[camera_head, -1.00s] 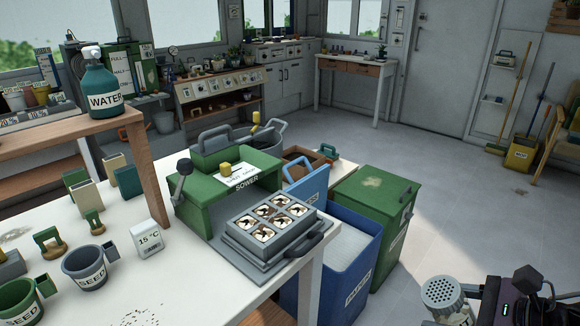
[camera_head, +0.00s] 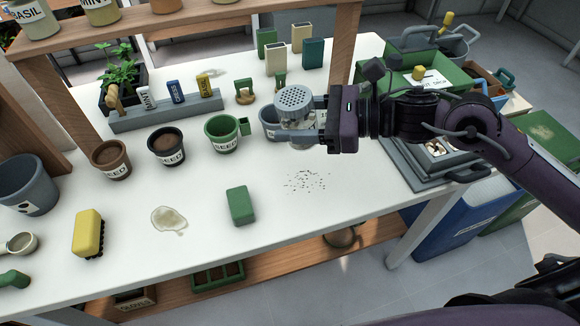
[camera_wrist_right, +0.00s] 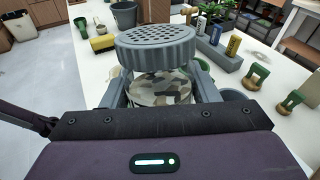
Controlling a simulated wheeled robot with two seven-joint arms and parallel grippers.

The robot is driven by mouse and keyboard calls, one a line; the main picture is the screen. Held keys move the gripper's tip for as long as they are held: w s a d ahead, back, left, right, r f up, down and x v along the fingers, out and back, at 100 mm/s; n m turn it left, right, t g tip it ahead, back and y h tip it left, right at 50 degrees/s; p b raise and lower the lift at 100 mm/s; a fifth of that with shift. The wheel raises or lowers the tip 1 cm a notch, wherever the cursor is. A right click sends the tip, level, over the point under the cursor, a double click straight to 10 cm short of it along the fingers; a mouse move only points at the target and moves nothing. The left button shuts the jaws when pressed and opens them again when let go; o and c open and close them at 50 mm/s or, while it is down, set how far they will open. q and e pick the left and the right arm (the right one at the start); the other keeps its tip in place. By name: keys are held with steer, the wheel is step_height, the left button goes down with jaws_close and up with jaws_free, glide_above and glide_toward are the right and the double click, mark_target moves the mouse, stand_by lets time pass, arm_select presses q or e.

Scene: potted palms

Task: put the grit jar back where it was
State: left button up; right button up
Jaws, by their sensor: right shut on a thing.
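The grit jar (camera_head: 296,108) has a grey perforated lid and a clear body with mottled contents. My right gripper (camera_head: 303,130) is shut on the jar, its fingers on either side of the body below the lid. It holds the jar upright over the white table (camera_head: 290,235), in front of the grey seed pot (camera_head: 268,122), which it partly hides. The jar fills the middle of the right wrist view (camera_wrist_right: 160,72), between the two fingers. I cannot tell how far its base is from the table top. My left gripper is not in view.
A green seed pot (camera_head: 222,133), a black pot (camera_head: 166,146) and a brown pot (camera_head: 110,159) stand left of the jar. Dark specks (camera_head: 306,182), a green block (camera_head: 240,206), a puddle (camera_head: 169,219) and a yellow brush (camera_head: 88,233) lie in front. The green sower (camera_head: 434,82) stands right.

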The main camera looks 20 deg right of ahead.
mark_target(298, 92)
steer(key=r+p, duration=0.1)
steer(key=r+y+p, duration=0.1)
steer(key=r, duration=0.1)
steer(key=r+y, duration=0.1)
steer(key=r, duration=0.1)
steer(key=shift+w+r+p, duration=0.2)
steer(key=shift+w+p, duration=0.05)
steer(key=shift+p, duration=0.15)
steer(key=shift+d+r, duration=0.2)
steer(key=shift+f+y, duration=0.25)
steer(key=shift+y, duration=0.05)
step_height(298, 92, down, 19)
steer(key=shift+r+p, duration=0.1)
steer(key=shift+p, duration=0.7)
steer(key=shift+f, duration=0.35)
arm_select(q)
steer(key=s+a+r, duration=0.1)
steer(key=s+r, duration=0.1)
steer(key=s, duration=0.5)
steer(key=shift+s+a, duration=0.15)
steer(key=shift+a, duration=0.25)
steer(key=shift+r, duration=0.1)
